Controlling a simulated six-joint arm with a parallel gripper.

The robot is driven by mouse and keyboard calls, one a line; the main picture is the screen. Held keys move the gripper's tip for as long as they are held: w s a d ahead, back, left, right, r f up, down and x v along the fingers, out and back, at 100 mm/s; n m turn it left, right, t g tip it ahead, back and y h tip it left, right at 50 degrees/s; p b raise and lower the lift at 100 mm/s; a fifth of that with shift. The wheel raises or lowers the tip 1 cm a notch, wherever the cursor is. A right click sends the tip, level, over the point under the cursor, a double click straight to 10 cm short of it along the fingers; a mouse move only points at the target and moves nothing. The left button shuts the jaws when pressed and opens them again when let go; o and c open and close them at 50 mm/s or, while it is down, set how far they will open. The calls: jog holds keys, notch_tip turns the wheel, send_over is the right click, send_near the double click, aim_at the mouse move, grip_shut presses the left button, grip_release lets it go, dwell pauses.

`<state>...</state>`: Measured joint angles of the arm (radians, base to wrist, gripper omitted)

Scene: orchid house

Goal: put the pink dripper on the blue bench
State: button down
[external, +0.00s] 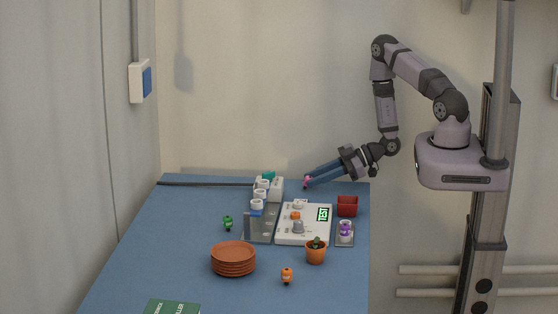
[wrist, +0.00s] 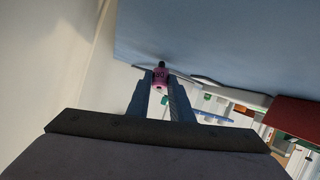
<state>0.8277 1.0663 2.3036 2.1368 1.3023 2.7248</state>
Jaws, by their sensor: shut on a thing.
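The pink dripper (wrist: 161,78) is between the fingertips of my gripper (wrist: 161,84) in the wrist view, with its dark tip pointing away from the palm. In the external view my gripper (external: 307,181) is shut on the small pink dripper (external: 306,184) near the back edge of the blue bench (external: 185,235), right of the middle. The blue bench top also shows in the wrist view (wrist: 225,40). I cannot tell whether the dripper touches the bench.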

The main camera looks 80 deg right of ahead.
jog(key=c, duration=1.6)
grip_release()
jog(key=shift+f, duration=0.1)
jog(key=shift+s+r, duration=0.1)
jog(key=shift+r, duration=0.1)
jog(key=shift+b+v, duration=0.6)
jog(key=shift+v, duration=3.1)
